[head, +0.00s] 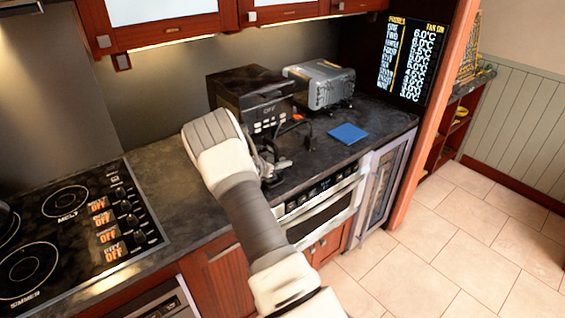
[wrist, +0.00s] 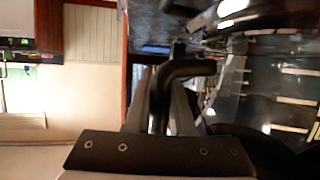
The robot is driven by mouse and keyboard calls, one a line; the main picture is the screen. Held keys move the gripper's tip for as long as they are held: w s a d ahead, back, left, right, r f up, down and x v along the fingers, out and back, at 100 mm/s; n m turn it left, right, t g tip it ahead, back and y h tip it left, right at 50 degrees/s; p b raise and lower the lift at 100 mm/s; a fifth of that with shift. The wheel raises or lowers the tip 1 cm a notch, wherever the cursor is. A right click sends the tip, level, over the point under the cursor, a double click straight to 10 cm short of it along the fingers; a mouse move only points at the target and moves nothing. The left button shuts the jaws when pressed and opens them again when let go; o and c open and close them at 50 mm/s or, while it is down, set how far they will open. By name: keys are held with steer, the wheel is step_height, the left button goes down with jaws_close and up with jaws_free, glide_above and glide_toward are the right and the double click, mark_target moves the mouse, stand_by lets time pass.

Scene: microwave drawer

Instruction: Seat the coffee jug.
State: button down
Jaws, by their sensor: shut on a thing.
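The black coffee machine (head: 252,92) stands on the dark counter against the back wall. In the wrist view my gripper (wrist: 165,95) is shut on the black handle (wrist: 190,68) of the coffee jug. The jug's glass body (wrist: 265,85) fills the right of that view, shiny and dark. In the head view the jug (head: 272,165) shows only in part at the front of the machine, beside my arm. My arm hides most of the gripper and jug there. I cannot tell whether the jug touches the machine's base.
A silver toaster (head: 320,83) stands right of the machine. A blue cloth (head: 347,133) lies flat on the counter. The black cooktop (head: 75,225) is at the left. Open tiled floor lies at the right.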

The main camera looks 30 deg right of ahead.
steer(key=shift+f, duration=0.15)
stand_by(0.9)
steer(key=c, duration=0.7)
jaws_free()
steer(key=shift+f, duration=0.1)
steer(key=shift+a, duration=0.1)
